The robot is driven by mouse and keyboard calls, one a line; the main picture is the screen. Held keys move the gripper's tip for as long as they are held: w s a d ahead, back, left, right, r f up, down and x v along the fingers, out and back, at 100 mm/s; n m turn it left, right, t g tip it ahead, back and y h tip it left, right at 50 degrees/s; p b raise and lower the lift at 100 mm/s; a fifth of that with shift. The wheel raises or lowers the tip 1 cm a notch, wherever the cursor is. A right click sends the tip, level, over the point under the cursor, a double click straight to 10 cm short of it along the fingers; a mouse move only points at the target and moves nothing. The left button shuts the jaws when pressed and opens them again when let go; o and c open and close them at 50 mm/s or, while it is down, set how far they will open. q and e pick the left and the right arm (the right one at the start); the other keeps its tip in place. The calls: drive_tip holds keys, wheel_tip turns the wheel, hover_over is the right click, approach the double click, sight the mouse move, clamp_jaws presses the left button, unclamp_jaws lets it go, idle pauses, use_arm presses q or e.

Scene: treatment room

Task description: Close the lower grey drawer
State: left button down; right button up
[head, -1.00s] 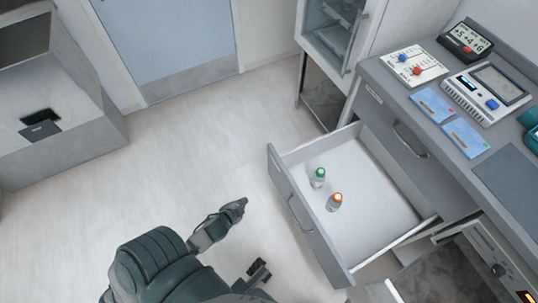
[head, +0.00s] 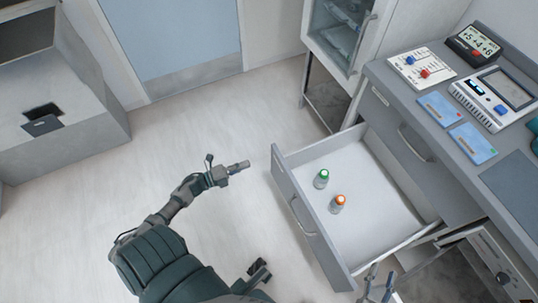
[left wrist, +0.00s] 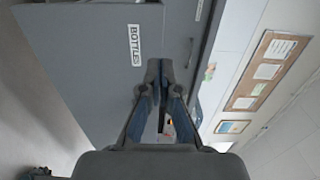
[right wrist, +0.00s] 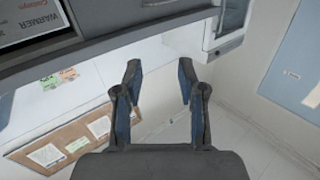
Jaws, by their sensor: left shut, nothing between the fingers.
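The lower grey drawer (head: 385,190) is pulled out of the cabinet at the right of the head view. Two small bottles stand upright in it, a green-capped one (head: 321,180) and an orange-capped one (head: 338,204). My left gripper (head: 246,165) is shut and empty, to the left of the drawer front and apart from it. In the left wrist view its fingers (left wrist: 160,66) point toward a grey panel (left wrist: 85,45) labelled BOTTLE-something. My right gripper (head: 378,278) is near the drawer's front right corner; in the right wrist view its fingers (right wrist: 160,72) are apart and empty.
The closed grey drawer (head: 410,145) above sits under a counter (head: 515,180) holding devices and blue cards. A glass-door cabinet (head: 340,35) stands behind. An open compartment (head: 450,280) lies right of the drawer. The floor left of the drawer is clear.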

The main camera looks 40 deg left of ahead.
sight(276, 153)
use_arm(q)
drive_tip(key=b+x, duration=0.1)
drive_tip(key=x, duration=0.9)
drive_tip(key=shift+s+d+b, duration=0.1)
drive_tip(key=shift+d+b, duration=0.1)
drive_tip(key=shift+b, duration=0.1)
drive_tip(key=shift+w, duration=0.5)
use_arm(e)
drive_tip(key=r+t, duration=0.1)
drive_tip(key=r, duration=0.1)
drive_tip(key=r+t, duration=0.2)
drive_tip(key=shift+s+t+y, duration=0.2)
drive_tip(key=shift+t+y, duration=0.1)
drive_tip(key=shift+y, duration=0.1)
use_arm(q)
drive_tip(key=shift+d+r, duration=0.15)
drive_tip(key=shift+d, duration=0.05)
use_arm(e)
drive_tip(key=shift+d, duration=0.15)
